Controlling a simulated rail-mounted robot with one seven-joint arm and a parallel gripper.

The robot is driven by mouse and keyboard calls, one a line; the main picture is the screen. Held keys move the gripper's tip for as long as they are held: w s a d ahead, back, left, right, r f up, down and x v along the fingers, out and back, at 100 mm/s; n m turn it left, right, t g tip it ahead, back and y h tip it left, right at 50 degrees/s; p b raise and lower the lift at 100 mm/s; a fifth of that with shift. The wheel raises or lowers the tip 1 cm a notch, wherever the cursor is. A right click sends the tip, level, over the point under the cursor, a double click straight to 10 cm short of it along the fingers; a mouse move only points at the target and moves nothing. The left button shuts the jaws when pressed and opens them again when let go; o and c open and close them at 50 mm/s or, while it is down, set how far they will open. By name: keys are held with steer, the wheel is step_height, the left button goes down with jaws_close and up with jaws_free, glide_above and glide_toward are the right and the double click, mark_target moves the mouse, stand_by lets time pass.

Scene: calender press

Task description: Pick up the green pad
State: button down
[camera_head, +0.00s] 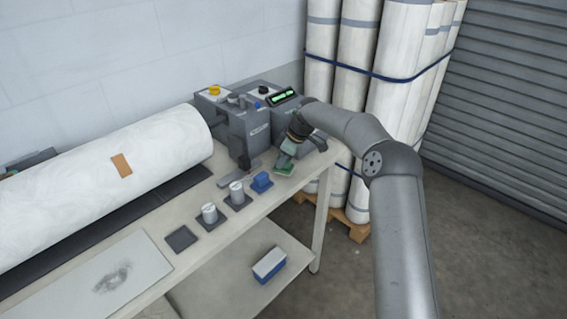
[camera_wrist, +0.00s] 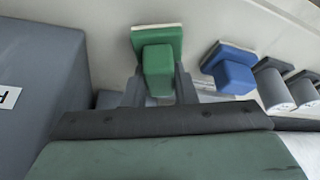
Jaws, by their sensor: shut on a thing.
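The green pad (camera_head: 284,169) is at the right end of the workbench in the head view, just below my gripper (camera_head: 286,160). In the wrist view the green pad (camera_wrist: 157,41) shows a flat base with a pale edge and a raised block as its grip. My gripper (camera_wrist: 158,88) is shut on that block, with one finger on each side. Part of the block's sides is hidden by the fingers. I cannot tell whether the pad touches the bench top.
A blue pad (camera_head: 261,182) stands left of the green one; it also shows in the wrist view (camera_wrist: 233,72). Two pale cylinders (camera_head: 209,212) on dark mats and an empty dark mat (camera_head: 181,238) follow. A grey machine (camera_head: 247,122) stands behind. White rolls (camera_head: 357,60) stand on a pallet.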

steer(key=s+d+r+b, duration=0.4)
steer(key=s+r+b, duration=0.1)
steer(key=s+r, duration=0.7)
steer(key=shift+s, duration=0.8)
